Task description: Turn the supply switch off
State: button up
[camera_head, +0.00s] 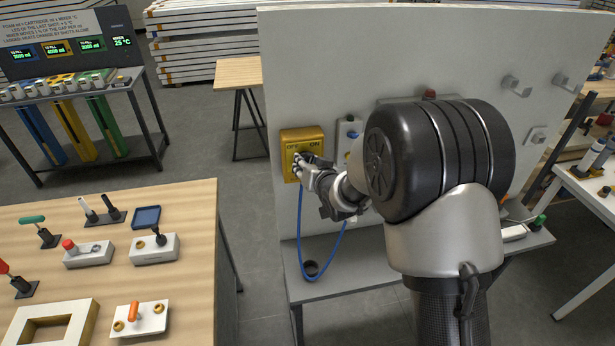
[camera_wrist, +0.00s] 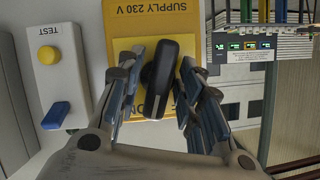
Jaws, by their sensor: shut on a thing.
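The supply switch is a yellow box (camera_head: 289,142) on the upright white panel in the head view, with OFF and ON printed along its top. In the wrist view its yellow face (camera_wrist: 125,18) reads SUPPLY 230 V. Its black handle (camera_wrist: 163,78) stands between my two fingers, its long side almost up and down in that view, the top leaning slightly right. My gripper (camera_head: 302,168) is at the front of the box, shut on the handle. The fingers cover part of the lettering, so I cannot tell which mark the handle points to.
Left of the switch in the wrist view is a TEST plate with a yellow button (camera_wrist: 47,55) and a blue part (camera_wrist: 55,116). A blue cable (camera_head: 301,240) hangs below the box to a shelf (camera_head: 345,288). A wooden table (camera_head: 205,215) with several fixtures stands at left.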

jog(key=n+h+b, duration=0.1)
jog(key=b, duration=0.2)
jog(key=shift+a+f+n+b, duration=0.1)
jog(key=shift+f+n+b, duration=0.1)
jog(key=shift+n+b, duration=0.15)
jog(key=shift+r+n+t+h, duration=0.2)
jog(key=shift+n+t+h, duration=0.2)
jog(key=shift+n+h, duration=0.6)
jog(key=shift+r+n+t+h+p, duration=0.15)
jog(key=shift+n+t+h+p, duration=0.25)
jog(key=shift+n+p, duration=0.5)
jog(key=shift+n+t+h+p, duration=0.4)
jog(key=shift+n+h+p, duration=0.55)
jog(key=shift+n, duration=0.5)
jog(key=o, duration=0.7)
jog(key=v, duration=1.2)
